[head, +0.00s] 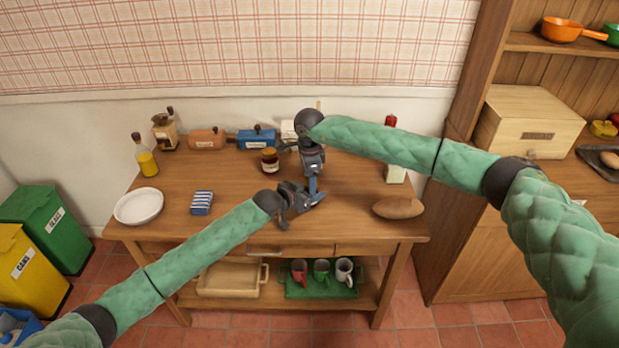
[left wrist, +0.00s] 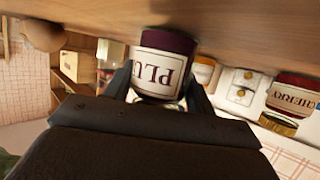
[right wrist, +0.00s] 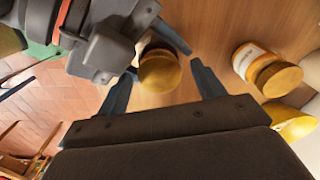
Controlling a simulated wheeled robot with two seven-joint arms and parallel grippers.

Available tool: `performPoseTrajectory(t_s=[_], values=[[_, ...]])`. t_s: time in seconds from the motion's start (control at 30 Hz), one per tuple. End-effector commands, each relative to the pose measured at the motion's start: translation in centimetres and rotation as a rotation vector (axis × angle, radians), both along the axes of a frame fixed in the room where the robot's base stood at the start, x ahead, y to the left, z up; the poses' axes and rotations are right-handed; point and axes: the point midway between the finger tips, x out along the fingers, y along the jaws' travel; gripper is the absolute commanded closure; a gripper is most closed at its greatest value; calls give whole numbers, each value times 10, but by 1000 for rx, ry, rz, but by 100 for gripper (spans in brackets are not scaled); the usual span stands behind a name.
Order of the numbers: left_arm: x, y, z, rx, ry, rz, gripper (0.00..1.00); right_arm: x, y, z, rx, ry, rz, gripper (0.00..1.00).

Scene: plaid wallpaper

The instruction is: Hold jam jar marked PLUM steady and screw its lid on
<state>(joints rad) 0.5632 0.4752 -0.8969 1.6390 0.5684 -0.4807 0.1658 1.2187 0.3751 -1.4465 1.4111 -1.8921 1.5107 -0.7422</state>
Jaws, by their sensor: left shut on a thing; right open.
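The PLUM jar (left wrist: 165,62) has dark contents and a cream label, and shows upside down in the left wrist view. My left gripper (left wrist: 160,82) is shut on it, one finger on each side. In the right wrist view a gold lid (right wrist: 159,72) lies between the spread fingers of my open right gripper (right wrist: 160,84), with gaps beside it. The lid appears to sit over the jar; I cannot tell how tightly. In the head view my left gripper (head: 302,197) and right gripper (head: 312,178) meet above the table and hide the jar.
A CHERRY jar (left wrist: 292,95) stands nearby.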

Motion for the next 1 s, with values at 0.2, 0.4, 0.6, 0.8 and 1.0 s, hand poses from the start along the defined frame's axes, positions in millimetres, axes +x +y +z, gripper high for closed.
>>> performPoseTrajectory(t_s=[0.2, 0.4, 0.6, 0.8, 1.0], values=[[0, 0, 0, 0, 0, 1, 100, 1, 0, 17, 0, -2, 1, 32], [0, 0, 0, 0, 0, 1, 100, 0, 0, 40, 0, -1, 1, 32], [0, 0, 0, 0, 0, 1, 100, 0, 0, 45, -1, 0, 0, 32], [0, 0, 0, 0, 0, 1, 100, 0, 0, 46, 0, 0, 6, 34], [0, 0, 0, 0, 0, 1, 100, -1, 3, 61, 4, 2, 94, 34]])
